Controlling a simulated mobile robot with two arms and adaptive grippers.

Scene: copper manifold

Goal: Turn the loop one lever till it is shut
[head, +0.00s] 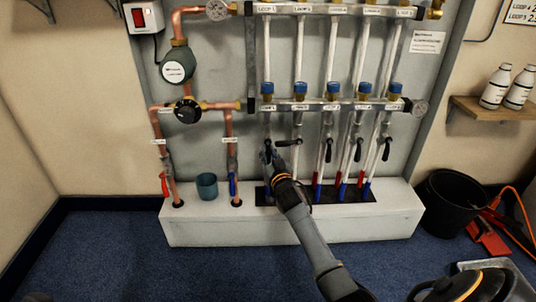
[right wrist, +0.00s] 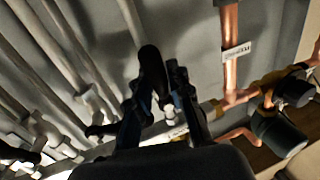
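The loop one valve is the leftmost on the lower manifold bar (head: 315,105). Its black lever (head: 267,146) shows as a small dark piece right at my right gripper (head: 271,158), which partly hides it. In the right wrist view, a dark rounded piece that looks like the lever (right wrist: 151,68) lies at the fingers of the right gripper (right wrist: 163,85). The fingers are close to each other, but I cannot tell whether they grip it. The lever's exact angle is hidden. My left gripper is not in view.
The loop two lever (head: 288,142) sticks out sideways close by on the right. The other levers (head: 328,150) hang down along their pipes. A teal cup (head: 207,186) stands on the white ledge (head: 300,230). A black bucket (head: 452,205) stands on the floor at the right.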

